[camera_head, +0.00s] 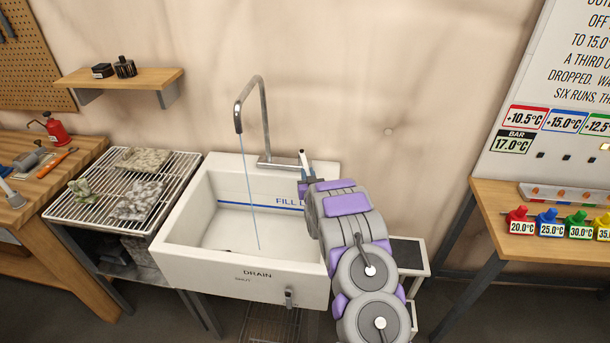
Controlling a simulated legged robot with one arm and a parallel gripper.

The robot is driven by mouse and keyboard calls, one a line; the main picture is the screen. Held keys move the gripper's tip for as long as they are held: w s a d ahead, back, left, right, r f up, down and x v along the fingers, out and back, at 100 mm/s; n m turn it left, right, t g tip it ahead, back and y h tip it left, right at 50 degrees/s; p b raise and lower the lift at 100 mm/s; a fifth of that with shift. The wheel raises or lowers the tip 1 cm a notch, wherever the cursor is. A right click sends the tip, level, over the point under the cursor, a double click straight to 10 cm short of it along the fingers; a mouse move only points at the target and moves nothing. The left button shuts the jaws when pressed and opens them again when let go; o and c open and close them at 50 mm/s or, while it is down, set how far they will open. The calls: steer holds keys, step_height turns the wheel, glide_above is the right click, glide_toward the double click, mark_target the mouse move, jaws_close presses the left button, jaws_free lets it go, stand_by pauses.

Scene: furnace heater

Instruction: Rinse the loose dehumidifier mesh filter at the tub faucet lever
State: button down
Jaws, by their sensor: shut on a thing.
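My gripper (308,183) is at the faucet lever (303,160) on the right of the tub's back ledge, shut on it; my arm hides part of the contact. The gooseneck faucet (262,115) arches over the white tub (185,215). A thin blue stream of water (250,200) falls from its spout into the tub. Several fuzzy, dusty pieces lie on the wire rack left of the tub: a beige one (143,160), a grey one (138,201) and a greenish one (83,191). I cannot tell which, if any, is the mesh filter.
The tub front reads "DRAIN" and "SHUT" above a small drain lever (289,297). A wooden workbench (85,152) with tools stands left, a wall shelf (130,80) above. A table (500,215) with coloured temperature tags stands right. My arm covers the tub's right side.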

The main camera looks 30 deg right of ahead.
steer(key=shift+r, duration=0.15)
steer(key=c, duration=1)
jaws_free()
steer(key=p+v, duration=0.2)
steer(key=v, duration=0.9)
steer(key=shift+s, duration=0.4)
steer(key=shift+a, duration=0.1)
